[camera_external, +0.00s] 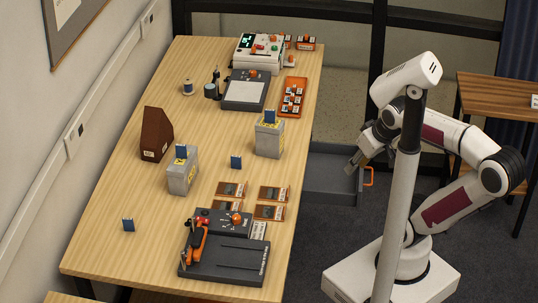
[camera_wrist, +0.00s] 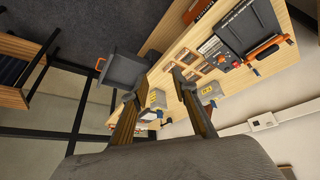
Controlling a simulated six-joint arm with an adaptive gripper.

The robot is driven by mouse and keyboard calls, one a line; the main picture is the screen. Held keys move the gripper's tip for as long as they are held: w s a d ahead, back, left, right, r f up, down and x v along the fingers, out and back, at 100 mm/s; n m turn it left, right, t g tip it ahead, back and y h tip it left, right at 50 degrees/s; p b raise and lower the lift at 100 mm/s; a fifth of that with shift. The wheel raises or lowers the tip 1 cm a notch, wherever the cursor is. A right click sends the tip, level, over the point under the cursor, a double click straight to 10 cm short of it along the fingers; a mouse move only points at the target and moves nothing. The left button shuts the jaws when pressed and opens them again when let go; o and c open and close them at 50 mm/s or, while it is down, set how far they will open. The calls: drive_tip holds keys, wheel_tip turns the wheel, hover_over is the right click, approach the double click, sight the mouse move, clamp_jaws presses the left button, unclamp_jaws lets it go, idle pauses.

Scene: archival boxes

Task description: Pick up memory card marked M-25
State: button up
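Several small dark blue cards show in the external view. One card (camera_external: 236,161) stands on the table near the middle, and another card (camera_external: 128,225) is near the left edge. A third card (camera_external: 181,151) stands at the top of the nearer grey box (camera_external: 182,178), and another card (camera_external: 270,117) at the top of the farther grey box (camera_external: 269,141). Their markings are too small to read, so I cannot tell which is M-25. My gripper (camera_external: 353,164) is off the table's right side, apart from all cards. In the wrist view my gripper (camera_wrist: 154,84) is open and empty.
A dark device with orange parts (camera_external: 225,260) fills the near table end, with several small brown-framed trays (camera_external: 232,189) behind it. A brown wedge-shaped box (camera_external: 157,135) stands left. A white device (camera_external: 259,54) and an orange tray (camera_external: 293,96) are farther back. A grey drawer (camera_external: 330,174) is right of the table.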

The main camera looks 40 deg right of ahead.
drive_tip(key=w+a+f+m+g+y, duration=0.1)
drive_tip(key=w+a+f+m+y, duration=0.2)
drive_tip(key=w+a, duration=0.4)
drive_tip(key=w+a+f+m+g+y, duration=0.2)
drive_tip(key=w+a+f, duration=0.4)
drive_tip(key=a, duration=1.5)
drive_tip(key=w+a+f+m+g+y, duration=0.1)
drive_tip(key=w+a+f+m+y, duration=0.4)
drive_tip(key=a, duration=0.9)
drive_tip(key=shift+w+a+f+g, duration=0.1)
drive_tip(key=shift+w+a+g, duration=0.1)
drive_tip(key=shift+w, duration=0.65)
drive_tip(key=shift+w+a+f+g, duration=0.1)
drive_tip(key=shift+w+a+g, duration=0.1)
drive_tip(key=shift+w, duration=0.6)
drive_tip(key=w+a+f+m+t+y, duration=0.1)
drive_tip(key=w+a+f+m+t, duration=0.15)
drive_tip(key=w+m, duration=0.2)
drive_tip(key=w+a+f+m+t, duration=0.1)
drive_tip(key=w+a+f+m, duration=0.1)
drive_tip(key=w+a+m, duration=0.3)
drive_tip(key=w+d+r+m+t, duration=0.1)
drive_tip(key=w+m+t, duration=0.1)
drive_tip(key=w, duration=0.3)
drive_tip(key=w+d+r+m+t, duration=0.1)
drive_tip(key=w+r+m+t, duration=0.1)
drive_tip(key=w+m, duration=0.2)
drive_tip(key=shift+w+r, duration=0.3)
drive_tip(key=shift+w, duration=0.2)
